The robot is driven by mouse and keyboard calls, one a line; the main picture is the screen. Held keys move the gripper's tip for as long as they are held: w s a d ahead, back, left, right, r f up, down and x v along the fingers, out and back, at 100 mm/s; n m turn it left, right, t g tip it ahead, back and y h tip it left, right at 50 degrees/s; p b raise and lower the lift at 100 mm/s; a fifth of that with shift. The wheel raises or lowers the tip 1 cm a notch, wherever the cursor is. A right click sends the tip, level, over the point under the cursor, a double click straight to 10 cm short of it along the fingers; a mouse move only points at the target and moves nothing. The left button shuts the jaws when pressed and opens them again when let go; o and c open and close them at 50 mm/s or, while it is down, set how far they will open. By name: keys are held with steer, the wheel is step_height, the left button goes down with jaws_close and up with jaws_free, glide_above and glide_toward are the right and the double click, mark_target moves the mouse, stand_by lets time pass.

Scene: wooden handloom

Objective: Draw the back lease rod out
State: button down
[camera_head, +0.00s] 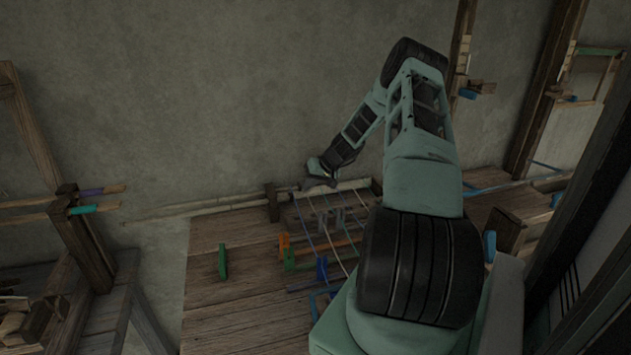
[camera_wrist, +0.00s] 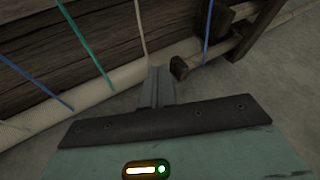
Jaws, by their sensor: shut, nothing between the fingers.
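My gripper (camera_head: 312,183) is at the far edge of the loom table, by the pale beam (camera_head: 345,186) where the coloured warp threads (camera_head: 307,215) end. In the wrist view my gripper (camera_wrist: 158,85) is shut and empty, beside a dark square-ended wooden piece (camera_wrist: 180,68) and apart from any rod, as far as I can see. Thin rods cross the warp on the table, among them an orange-brown one (camera_head: 335,243). I cannot tell which is the back lease rod. My arm hides the right part of the warp.
Pale poles (camera_head: 200,207) stick out left past a dark post (camera_head: 272,203). Wooden frames stand at left and right.

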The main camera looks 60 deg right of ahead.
mark_target(294, 187)
steer(key=shift+w+a, duration=0.1)
steer(key=shift+a, duration=0.05)
steer(key=w+a, duration=0.1)
steer(key=w+a+b, duration=0.1)
steer(key=a, duration=0.1)
steer(key=shift+w+f+b, duration=0.15)
steer(key=shift+w+b, duration=0.1)
steer(key=shift+b, duration=0.05)
steer(key=shift+w+a, duration=0.25)
steer(key=shift+a, duration=0.05)
